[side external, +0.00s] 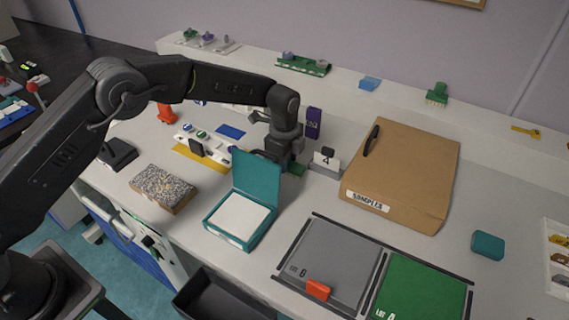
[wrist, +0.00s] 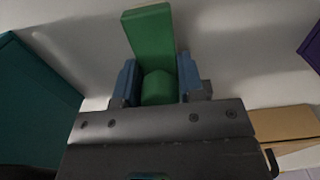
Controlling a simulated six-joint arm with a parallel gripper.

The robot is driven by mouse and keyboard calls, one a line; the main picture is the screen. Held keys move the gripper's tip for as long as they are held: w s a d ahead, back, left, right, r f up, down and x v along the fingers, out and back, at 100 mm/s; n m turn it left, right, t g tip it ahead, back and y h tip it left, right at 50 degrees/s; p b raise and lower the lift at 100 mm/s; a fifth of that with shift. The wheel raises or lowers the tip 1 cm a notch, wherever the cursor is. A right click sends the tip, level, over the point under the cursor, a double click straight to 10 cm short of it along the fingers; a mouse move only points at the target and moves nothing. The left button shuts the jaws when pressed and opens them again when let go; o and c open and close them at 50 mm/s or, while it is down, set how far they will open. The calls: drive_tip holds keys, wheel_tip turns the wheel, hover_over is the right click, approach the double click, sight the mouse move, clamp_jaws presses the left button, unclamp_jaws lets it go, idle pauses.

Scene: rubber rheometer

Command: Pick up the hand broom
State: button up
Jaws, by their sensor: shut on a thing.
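My gripper (wrist: 155,88) points down at the bench behind the open teal box and is shut on a green thing, which looks like the hand broom (wrist: 150,32). In the wrist view a rounded green part sits between the blue finger pads, and a flat green block extends beyond them. In the side view the gripper (side external: 280,160) is largely dark against the box lid, and only a small green piece of the broom (side external: 297,169) shows beside it, low near the bench. Whether it touches the bench cannot be told; its underside is hidden.
The teal box (side external: 232,238) with its lid raised stands just in front of the gripper. A large cardboard box (side external: 405,175) lies farther right. A speckled block (side external: 163,188) lies left.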

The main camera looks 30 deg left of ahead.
drive_tip(key=shift+r, duration=0.2)
wheel_tip(320, 180, up, 4)
drive_tip(key=shift+r, duration=0.1)
drive_tip(key=a+r, duration=0.2)
drive_tip(key=a, duration=0.1)
drive_tip(key=s+a+r, duration=0.1)
drive_tip(key=a+r, duration=0.1)
drive_tip(key=a, duration=0.2)
drive_tip(key=s+a+r, duration=0.1)
drive_tip(key=a+r, duration=0.1)
drive_tip(key=a, duration=0.2)
drive_tip(key=shift+s+a+r, duration=0.2)
drive_tip(key=shift+a+r, duration=0.05)
